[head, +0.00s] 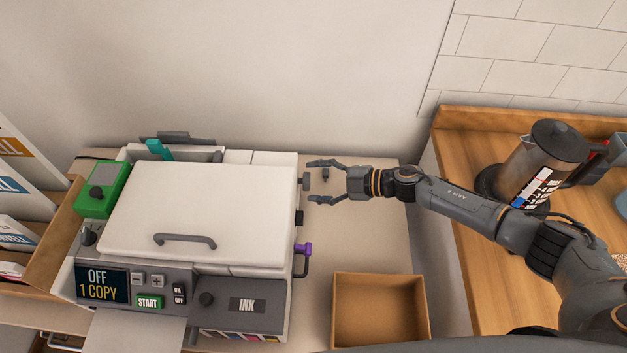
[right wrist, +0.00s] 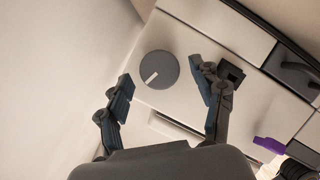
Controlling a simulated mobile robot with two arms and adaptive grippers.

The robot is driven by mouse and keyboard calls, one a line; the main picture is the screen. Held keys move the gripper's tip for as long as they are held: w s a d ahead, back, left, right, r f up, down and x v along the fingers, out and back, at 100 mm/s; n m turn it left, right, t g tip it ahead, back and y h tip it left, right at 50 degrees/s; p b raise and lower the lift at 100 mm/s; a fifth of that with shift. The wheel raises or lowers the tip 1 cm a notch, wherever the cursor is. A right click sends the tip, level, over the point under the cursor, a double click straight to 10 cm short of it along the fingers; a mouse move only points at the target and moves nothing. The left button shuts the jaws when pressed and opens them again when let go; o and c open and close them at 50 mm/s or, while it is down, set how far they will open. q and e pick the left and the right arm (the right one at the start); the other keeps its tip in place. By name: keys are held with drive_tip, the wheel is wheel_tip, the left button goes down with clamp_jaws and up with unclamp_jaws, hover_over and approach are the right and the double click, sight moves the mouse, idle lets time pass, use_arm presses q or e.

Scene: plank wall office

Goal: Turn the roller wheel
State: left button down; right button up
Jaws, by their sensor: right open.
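The roller wheel (right wrist: 159,69) is a dark grey round knob with a white mark, on the side of the white printer. In the head view the wheel (head: 306,181) shows edge-on at the printer's right side. The printer (head: 190,210) is a white copier with its lid down; its display reads OFF, 1 COPY. My right gripper (head: 312,181) is open and empty, pointing left at the wheel with one fingertip to each side of it. In the right wrist view the wheel lies between and beyond the fingertips (right wrist: 161,78), with no clear contact. My left gripper is not in view.
A purple lever (head: 304,249) sticks out of the printer's side, nearer the front. An open cardboard box (head: 425,309) stands at the right front. A coffee press (head: 540,165) stands on the wooden counter (head: 460,140), close to my right arm. A green box (head: 103,190) is at the printer's left.

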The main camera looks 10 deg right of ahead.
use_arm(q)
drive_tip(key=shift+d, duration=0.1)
use_arm(e)
drive_tip(key=v, duration=1.1)
